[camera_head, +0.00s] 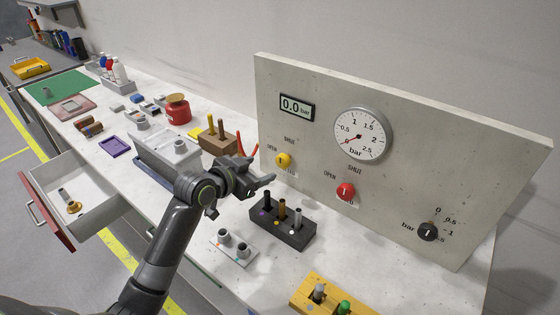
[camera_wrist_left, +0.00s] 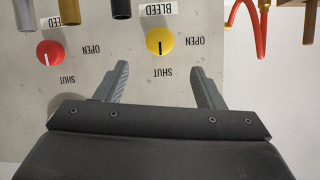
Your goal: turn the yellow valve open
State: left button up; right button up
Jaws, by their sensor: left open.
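The yellow valve (camera_head: 283,160) is a round knob low on the left of the upright grey panel (camera_head: 300,75). It also shows in the left wrist view (camera_wrist_left: 160,41), where the picture is upside down and its dark mark points towards the SHUT label. My left gripper (camera_head: 263,172) is open and empty in front of the panel, near the yellow valve. In the left wrist view its two fingers (camera_wrist_left: 160,82) are spread, with the valve beyond the gap between them, apart from both. My right gripper is in neither view.
A red valve (camera_head: 345,191) and a black knob (camera_head: 428,231) sit further right on the panel. The display (camera_head: 296,107) reads 0.0 bar.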

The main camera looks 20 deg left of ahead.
aim_at(280, 162)
pick_arm(q)
jog(key=p+x, duration=0.1)
jog(key=x, duration=0.9)
jog(key=shift+w+d+f, duration=0.15)
jog(key=shift+w, duration=0.1)
jog(key=c, duration=1)
jog(key=shift+o, duration=0.2)
